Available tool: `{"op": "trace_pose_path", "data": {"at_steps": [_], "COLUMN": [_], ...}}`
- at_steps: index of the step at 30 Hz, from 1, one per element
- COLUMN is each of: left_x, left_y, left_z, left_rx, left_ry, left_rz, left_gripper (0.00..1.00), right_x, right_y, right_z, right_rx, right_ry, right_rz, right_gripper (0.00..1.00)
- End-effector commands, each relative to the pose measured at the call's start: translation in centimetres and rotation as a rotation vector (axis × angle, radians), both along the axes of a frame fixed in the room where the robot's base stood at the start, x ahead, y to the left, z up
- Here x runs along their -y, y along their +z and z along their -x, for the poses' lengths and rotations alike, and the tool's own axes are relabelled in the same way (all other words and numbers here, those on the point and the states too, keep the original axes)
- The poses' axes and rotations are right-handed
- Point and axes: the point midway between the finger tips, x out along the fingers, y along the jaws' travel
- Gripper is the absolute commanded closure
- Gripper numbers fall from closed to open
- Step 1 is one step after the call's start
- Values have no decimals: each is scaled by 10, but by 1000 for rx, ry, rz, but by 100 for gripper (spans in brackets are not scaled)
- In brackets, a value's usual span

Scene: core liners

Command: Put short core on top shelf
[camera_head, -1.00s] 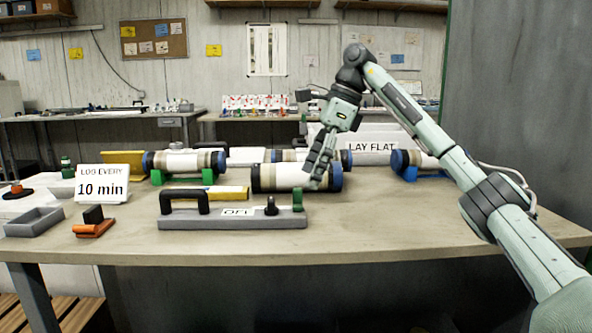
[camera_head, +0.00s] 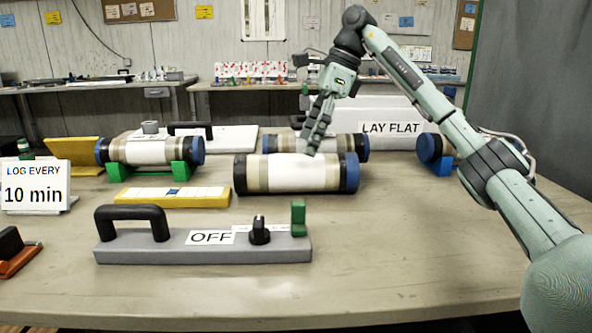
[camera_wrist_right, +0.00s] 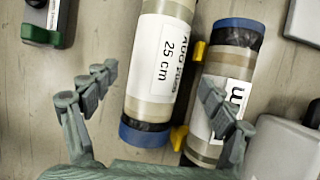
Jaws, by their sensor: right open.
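A white core liner (camera_head: 296,173) with tan bands, a black left end and a blue right end lies at mid-table. In the right wrist view, a core labelled "25 cm" (camera_wrist_right: 165,60) lies between the open fingers. My right gripper (camera_head: 313,150) is open and empty, hanging over the right half of the front core. In the wrist view my right gripper (camera_wrist_right: 158,80) straddles the labelled core, apart from it. A second core (camera_wrist_right: 222,82) lies beside it, partly behind the right finger. No top shelf shows clearly. My left gripper is out of view.
Another core (camera_head: 150,150) rests on green supports at left, and one (camera_head: 433,148) on a blue support at right. A grey "OFF" unit (camera_head: 205,247), a yellow tray (camera_head: 172,196) and a "10 min" sign (camera_head: 34,188) stand nearer. The front right tabletop is clear.

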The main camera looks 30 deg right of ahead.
Motion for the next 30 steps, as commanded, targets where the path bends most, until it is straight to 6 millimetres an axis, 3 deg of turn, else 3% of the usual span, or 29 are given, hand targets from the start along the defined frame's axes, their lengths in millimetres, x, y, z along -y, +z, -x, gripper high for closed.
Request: {"op": "trace_pose_path", "data": {"at_steps": [13, 23, 30], "left_x": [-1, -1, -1], "left_y": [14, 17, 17], "left_z": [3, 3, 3], "left_rx": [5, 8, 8], "left_ry": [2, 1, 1], "left_rz": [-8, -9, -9], "left_gripper": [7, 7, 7], "right_x": [-15, -18, -18], "right_y": [-59, -66, -66], "right_z": [-7, -9, -9], "right_rx": [-2, 0, -1], "right_ry": [1, 0, 0], "right_rz": [0, 0, 1], "right_gripper": [16, 16, 44]}}
